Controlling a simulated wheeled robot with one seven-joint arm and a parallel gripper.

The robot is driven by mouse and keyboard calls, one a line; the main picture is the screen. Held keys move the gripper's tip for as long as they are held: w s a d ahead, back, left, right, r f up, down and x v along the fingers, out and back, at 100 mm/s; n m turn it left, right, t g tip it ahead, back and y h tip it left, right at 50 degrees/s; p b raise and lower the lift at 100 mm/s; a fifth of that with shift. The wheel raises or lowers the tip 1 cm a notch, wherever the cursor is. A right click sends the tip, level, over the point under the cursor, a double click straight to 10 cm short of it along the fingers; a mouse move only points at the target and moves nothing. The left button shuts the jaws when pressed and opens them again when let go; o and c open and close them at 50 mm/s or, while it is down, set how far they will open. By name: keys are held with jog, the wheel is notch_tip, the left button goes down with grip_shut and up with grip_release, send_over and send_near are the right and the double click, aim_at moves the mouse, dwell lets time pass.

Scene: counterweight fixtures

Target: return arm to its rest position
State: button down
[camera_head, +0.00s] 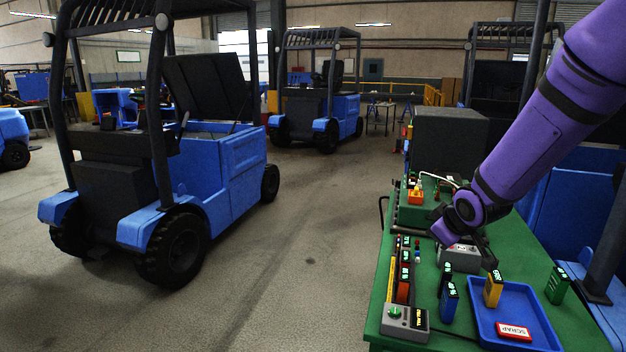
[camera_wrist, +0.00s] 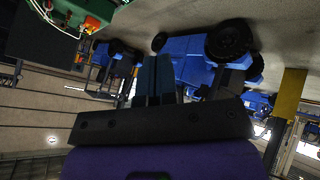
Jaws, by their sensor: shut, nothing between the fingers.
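My purple arm (camera_head: 545,125) comes in from the upper right in the head view and reaches down over the green workbench (camera_head: 545,325). Its wrist end is bent above the bench, near a grey box (camera_head: 460,258). In the wrist view my gripper (camera_wrist: 155,68) is shut, its two dark fingers side by side with nothing between them. The wrist picture is upside down, with blue forklifts beyond the fingers. In the head view the fingers are hard to make out against the dark wrist parts.
A blue tray (camera_head: 548,342) on the bench holds a yellow block (camera_head: 493,289) and a SCRAP label (camera_head: 514,331). Blue (camera_head: 450,302), green (camera_head: 557,286) and red (camera_head: 403,291) blocks stand nearby. A blue forklift (camera_head: 215,170) stands left; open floor (camera_head: 310,240) lies between.

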jog(key=s+d+r+m+g, duration=0.1)
jog(key=s+d+r+m, duration=0.25)
jog(key=s+r, duration=0.9)
jog(key=s+a+r+m+g, duration=0.1)
jog(key=s+r+m, duration=0.1)
jog(key=s, duration=0.7)
jog(key=s+a+r+m, duration=0.1)
jog(key=s+r+m, duration=0.1)
jog(key=s, duration=0.7)
jog(key=shift+s+g, duration=0.15)
jog(key=shift+g, duration=0.25)
jog(key=shift+m, duration=0.25)
